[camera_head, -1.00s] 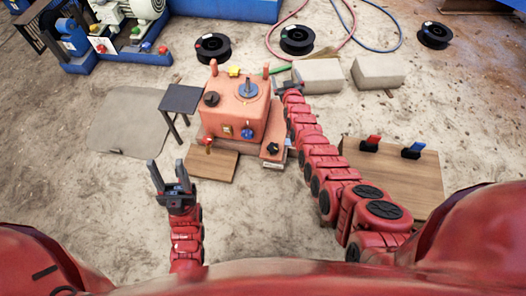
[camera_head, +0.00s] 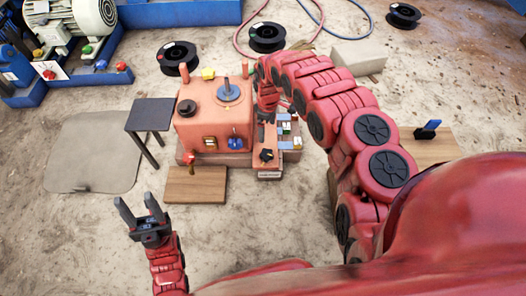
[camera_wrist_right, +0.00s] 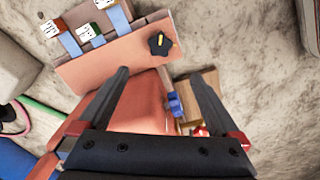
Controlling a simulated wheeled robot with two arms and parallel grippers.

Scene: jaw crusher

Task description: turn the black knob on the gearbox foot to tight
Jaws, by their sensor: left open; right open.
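The orange gearbox (camera_head: 203,130) stands on the ground in the head view. The black knob (camera_head: 266,156) sits on its orange foot (camera_head: 270,174) at the front right. In the right wrist view the star-shaped black knob (camera_wrist_right: 160,43), with a yellow mark, lies beyond the fingertips, roughly in line with the gap between them. My right gripper (camera_wrist_right: 158,73) is open and empty, pointing down above the foot, apart from the knob. My left gripper (camera_head: 141,212) is open and empty over the ground at lower left.
A blue knob (camera_head: 235,143) and a red-handled part (camera_head: 190,160) are on the gearbox front. A dark small table (camera_head: 150,114) is left of the gearbox. A wooden board (camera_head: 195,185) lies in front.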

